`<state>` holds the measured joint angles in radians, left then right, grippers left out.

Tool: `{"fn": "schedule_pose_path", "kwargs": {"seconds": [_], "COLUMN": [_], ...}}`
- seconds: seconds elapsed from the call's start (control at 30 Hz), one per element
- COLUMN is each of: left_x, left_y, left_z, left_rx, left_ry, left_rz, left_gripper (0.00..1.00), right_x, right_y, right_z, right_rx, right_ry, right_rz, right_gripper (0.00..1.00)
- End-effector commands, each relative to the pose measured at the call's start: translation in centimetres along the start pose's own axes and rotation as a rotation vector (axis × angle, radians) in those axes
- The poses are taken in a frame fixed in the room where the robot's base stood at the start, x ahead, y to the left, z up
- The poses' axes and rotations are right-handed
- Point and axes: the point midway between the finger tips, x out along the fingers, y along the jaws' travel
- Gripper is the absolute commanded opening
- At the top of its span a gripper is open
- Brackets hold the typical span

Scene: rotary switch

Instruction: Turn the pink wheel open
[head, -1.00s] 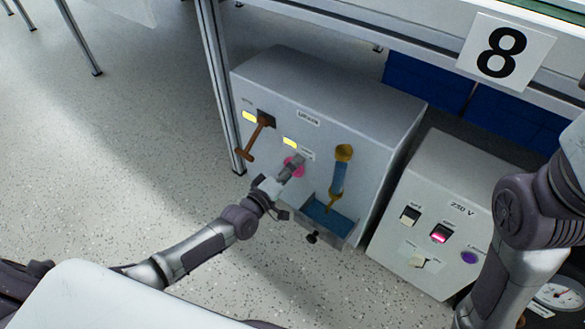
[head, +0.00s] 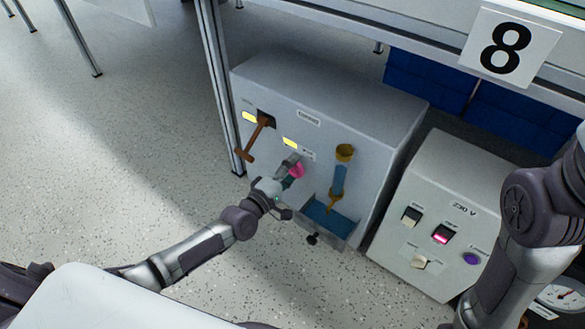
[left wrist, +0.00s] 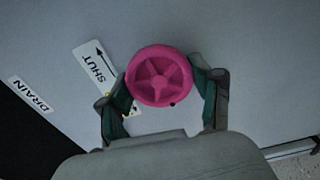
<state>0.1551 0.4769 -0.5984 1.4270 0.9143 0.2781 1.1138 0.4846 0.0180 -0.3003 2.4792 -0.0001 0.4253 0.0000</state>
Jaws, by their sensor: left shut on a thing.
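The pink wheel (head: 297,171) is on the front of the grey cabinet (head: 265,85). In the left wrist view the pink wheel (left wrist: 160,76) shows its round rim and spokes. My left gripper (head: 289,173) is at the wheel, and in the left wrist view the fingers of my left gripper (left wrist: 160,84) stand on either side of the rim, shut on it. A white label (left wrist: 97,70) beside the wheel reads SHUT with an arrow. My right gripper is not in view; only part of my right arm shows at the right edge.
A brown lever (head: 252,140) is left of the wheel, and a yellow and blue fitting (head: 339,180) is to its right. A 230 V box (head: 425,215) with switches stands further right. A table with an 8 sign (head: 498,48) overhangs the cabinet.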

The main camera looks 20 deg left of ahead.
Motion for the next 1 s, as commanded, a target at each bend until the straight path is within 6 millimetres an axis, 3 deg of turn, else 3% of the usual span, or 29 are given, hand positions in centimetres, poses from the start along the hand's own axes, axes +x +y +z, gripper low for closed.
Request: {"fn": "schedule_pose_path", "kwargs": {"seconds": [0.07, 0.1, 0.27, 0.67, 1.0], "left_x": [-0.1, -0.1, -0.1, -0.7, -7.3], "left_y": [-0.1, -0.1, -0.1, -0.1, -0.2], "left_z": [-0.1, -0.1, -0.1, 0.0, 0.0], "left_rx": [0.001, 0.001, 0.001, 0.001, 0.002], "left_ry": [0.001, 0.001, 0.001, 0.0, -0.001], "left_rz": [-0.003, -0.003, -0.003, -0.002, -0.006], "left_gripper": [0.3, 0.66, 0.9, 0.9, 0.9], "right_x": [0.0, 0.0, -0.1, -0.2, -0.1], "right_y": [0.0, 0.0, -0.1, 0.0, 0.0], "right_z": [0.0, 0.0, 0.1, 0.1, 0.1], "right_rx": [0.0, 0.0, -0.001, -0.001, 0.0], "right_ry": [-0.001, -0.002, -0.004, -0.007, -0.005], "right_rz": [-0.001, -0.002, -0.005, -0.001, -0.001], "right_gripper": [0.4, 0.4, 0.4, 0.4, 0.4]}}
